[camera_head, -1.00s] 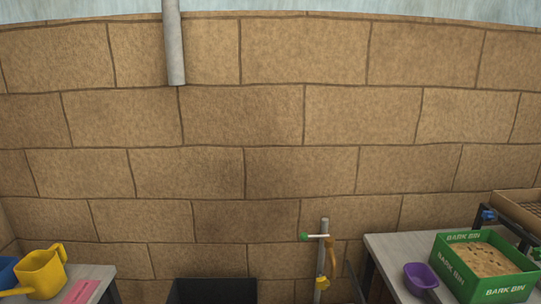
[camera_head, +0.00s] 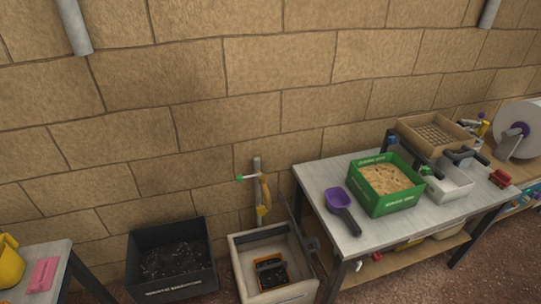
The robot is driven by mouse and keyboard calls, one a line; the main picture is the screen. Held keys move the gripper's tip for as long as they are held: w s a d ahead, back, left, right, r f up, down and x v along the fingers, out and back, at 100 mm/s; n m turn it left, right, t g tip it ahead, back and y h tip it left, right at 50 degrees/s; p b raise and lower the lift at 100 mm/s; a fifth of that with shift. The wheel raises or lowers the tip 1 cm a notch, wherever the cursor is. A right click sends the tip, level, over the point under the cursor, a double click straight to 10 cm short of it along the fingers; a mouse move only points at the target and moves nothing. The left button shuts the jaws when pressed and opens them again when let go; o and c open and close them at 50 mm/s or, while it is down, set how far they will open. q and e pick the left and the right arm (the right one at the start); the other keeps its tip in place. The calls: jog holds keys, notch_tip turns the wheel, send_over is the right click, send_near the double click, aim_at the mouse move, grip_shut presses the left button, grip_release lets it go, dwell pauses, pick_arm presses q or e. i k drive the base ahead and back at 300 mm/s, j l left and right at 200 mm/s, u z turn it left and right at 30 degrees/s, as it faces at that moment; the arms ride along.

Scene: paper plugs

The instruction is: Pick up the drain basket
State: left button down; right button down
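A pale square sink (camera_head: 240,268) stands low by the wall, below a tap (camera_head: 260,190) with a green-tipped handle. Inside the sink lies a dark basket-like item with an orange rim (camera_head: 271,274), which looks like the drain basket. It is small in the view, and what it holds cannot be made out. Neither of my grippers shows in the head view.
A black bin of dark soil (camera_head: 172,262) stands left of the sink. A yellow can (camera_head: 10,265) is at far left.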

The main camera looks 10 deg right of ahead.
aim_at(272, 272)
jog(key=i+l+z, duration=0.2)
jog(key=l, duration=0.2)
jog(key=i+l+z, duration=0.2)
jog(key=l+u, duration=0.5)
jog(key=k+j, duration=0.1)
jog(key=k, duration=1.1)
